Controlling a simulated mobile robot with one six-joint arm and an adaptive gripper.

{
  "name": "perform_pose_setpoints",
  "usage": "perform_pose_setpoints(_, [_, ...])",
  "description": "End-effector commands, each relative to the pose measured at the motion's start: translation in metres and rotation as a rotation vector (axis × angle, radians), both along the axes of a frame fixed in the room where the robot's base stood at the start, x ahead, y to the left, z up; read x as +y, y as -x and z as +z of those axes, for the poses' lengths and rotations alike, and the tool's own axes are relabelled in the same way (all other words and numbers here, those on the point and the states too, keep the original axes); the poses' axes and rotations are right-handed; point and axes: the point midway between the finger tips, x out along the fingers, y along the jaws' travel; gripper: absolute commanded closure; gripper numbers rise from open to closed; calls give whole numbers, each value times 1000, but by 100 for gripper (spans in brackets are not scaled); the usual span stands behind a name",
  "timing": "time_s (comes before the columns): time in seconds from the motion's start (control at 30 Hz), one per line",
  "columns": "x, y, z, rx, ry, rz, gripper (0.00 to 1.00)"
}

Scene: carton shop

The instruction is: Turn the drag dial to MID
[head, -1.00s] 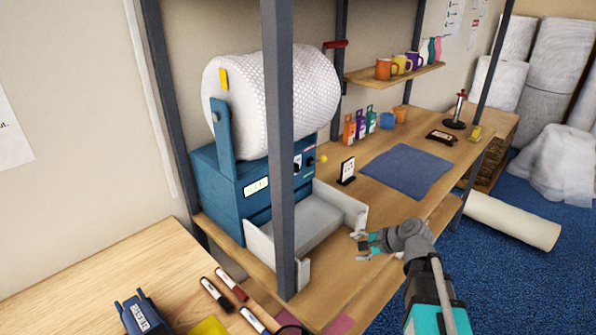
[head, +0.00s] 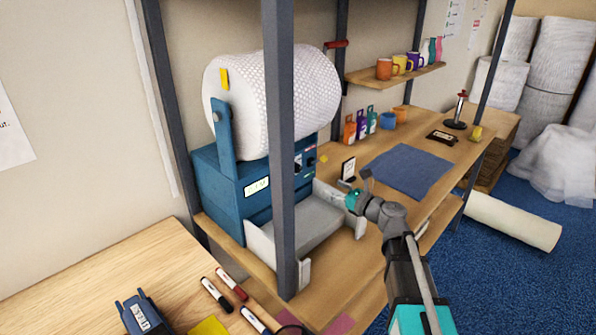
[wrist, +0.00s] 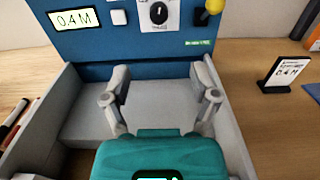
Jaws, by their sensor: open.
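The blue bubble-wrap dispenser (head: 235,190) stands on the bench. Its front carries a black round dial on a white plate, likely the drag dial (wrist: 158,13), at the top of the wrist view. In the head view the dial (head: 298,164) is small, just right of a grey post. A light mark shows on the dial, but its label words are too small to read. My gripper (head: 358,186) is open and empty over the grey tray, short of the front panel. In the wrist view its two fingers (wrist: 161,82) are spread apart below the dial, touching nothing.
A display (wrist: 75,18) reads 0.4 M. A yellow knob (wrist: 214,6) sits right of the dial, and a white switch (wrist: 118,17) left. The grey tray (wrist: 85,125) has raised side walls. A small sign (wrist: 286,72) stands to the right. A post (head: 280,130) rises in front of the dispenser.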

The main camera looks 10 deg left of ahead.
Motion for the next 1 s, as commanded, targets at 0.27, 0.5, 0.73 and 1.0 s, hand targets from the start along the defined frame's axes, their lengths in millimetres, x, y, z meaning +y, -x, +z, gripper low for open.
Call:
perform_pose_setpoints(0.27, [1,-1,0,-2,2,0,23])
perform_pose_setpoints(0.5, [15,-11,0,-3,3,1,23])
perform_pose_setpoints(0.73, [41,-27,0,-2,4,1,23])
perform_pose_setpoints(1.0, [77,-48,0,-2,4,1,23])
